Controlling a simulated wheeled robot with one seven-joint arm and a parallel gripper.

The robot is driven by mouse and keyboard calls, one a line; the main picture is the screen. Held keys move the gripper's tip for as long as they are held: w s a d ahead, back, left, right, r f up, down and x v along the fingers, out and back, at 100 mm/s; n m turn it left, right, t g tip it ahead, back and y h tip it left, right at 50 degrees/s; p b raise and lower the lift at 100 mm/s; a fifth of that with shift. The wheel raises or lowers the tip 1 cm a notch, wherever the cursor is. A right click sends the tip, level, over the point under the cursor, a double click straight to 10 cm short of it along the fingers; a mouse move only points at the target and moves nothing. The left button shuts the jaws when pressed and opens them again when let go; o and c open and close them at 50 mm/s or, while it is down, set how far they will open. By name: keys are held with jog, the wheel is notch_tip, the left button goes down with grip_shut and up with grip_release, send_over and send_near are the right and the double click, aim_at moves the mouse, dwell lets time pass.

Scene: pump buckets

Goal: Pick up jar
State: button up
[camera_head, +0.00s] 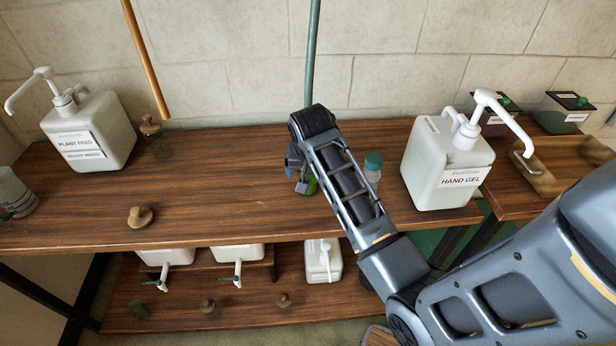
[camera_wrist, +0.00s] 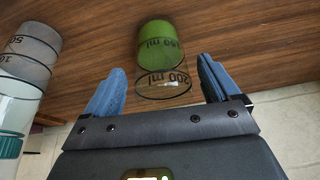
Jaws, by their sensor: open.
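A clear jar with a teal lid (camera_head: 373,161) stands on the wooden table, just right of my arm, which partly hides it. In the wrist view what looks like this jar (camera_wrist: 8,125) lies at the left edge, cut off by the frame, outside my fingers. My gripper (camera_wrist: 162,70) is open, with blue fingers apart and nothing clamped. A green measuring cup with ml marks (camera_wrist: 157,50) shows ahead, in the gap between the fingertips. In the head view my gripper (camera_head: 299,172) is low over the table, largely hidden by my arm, with a bit of green beside it.
A white hand gel pump bucket (camera_head: 440,165) stands close right of the jar. A plant feed bucket (camera_head: 90,130) and wooden knobs (camera_head: 140,217) are at left. A grey measuring cup (camera_wrist: 30,45) is beside the jar.

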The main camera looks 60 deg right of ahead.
jog(key=shift+x, duration=1.45)
jog(key=shift+c, duration=0.2)
jog(key=c, duration=1.3)
jog(key=shift+r, duration=0.1)
jog(key=shift+c, duration=0.9)
jog(key=shift+w+r, duration=0.1)
